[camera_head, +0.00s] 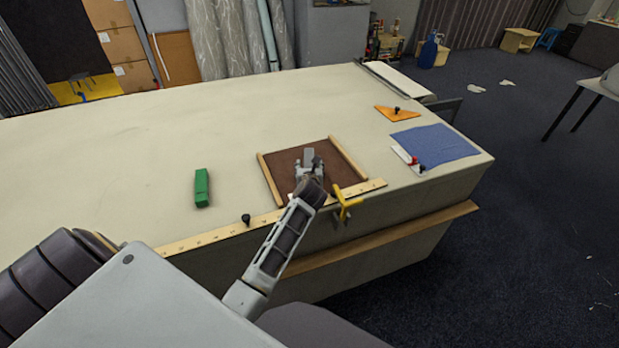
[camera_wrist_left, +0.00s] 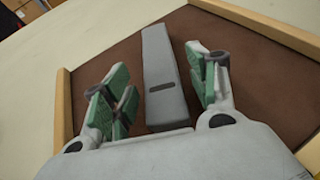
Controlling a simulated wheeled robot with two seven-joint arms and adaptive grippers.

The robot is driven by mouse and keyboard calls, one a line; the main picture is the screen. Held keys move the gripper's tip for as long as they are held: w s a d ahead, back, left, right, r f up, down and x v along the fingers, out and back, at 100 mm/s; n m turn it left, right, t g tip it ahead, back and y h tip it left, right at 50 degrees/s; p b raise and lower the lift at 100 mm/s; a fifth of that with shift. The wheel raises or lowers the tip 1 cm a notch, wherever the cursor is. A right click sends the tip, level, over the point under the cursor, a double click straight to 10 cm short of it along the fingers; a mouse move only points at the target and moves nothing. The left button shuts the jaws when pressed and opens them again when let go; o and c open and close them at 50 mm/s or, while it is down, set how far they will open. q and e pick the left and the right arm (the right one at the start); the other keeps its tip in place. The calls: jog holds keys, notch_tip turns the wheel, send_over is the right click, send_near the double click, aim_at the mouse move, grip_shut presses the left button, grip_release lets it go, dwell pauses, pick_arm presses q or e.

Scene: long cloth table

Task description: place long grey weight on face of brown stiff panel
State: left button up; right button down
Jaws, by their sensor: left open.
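The brown panel (camera_head: 283,174) lies on the table, with pale wooden strips along its sides; its dark brown face (camera_wrist_left: 255,75) fills much of the left wrist view. The long grey weight (camera_head: 309,154) is on the panel's face. In the left wrist view the weight (camera_wrist_left: 165,95) is a long grey bar with a dark slot, lying between my fingers. My left gripper (camera_head: 309,169) is over the panel, and its green-padded fingers (camera_wrist_left: 156,80) are open on both sides of the weight, with visible gaps. My right gripper is out of view.
A long ruler (camera_head: 215,236) runs along the near table edge, with a black knob (camera_head: 246,219) and a yellow clamp (camera_head: 345,203). A green block (camera_head: 202,187) stands left of the panel. A blue cloth (camera_head: 437,145) and an orange triangle (camera_head: 397,114) lie right. The table's far left is clear.

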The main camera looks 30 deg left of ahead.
pick_arm(q)
jog(key=v, duration=1)
jog(key=shift+s+d+r, duration=0.15)
jog(key=shift+s+d, duration=0.05)
jog(key=shift+s, duration=0.1)
jog(key=shift+s+d+r, duration=0.15)
jog(key=shift+s, duration=0.1)
jog(key=shift+r, duration=0.1)
dwell(0.4)
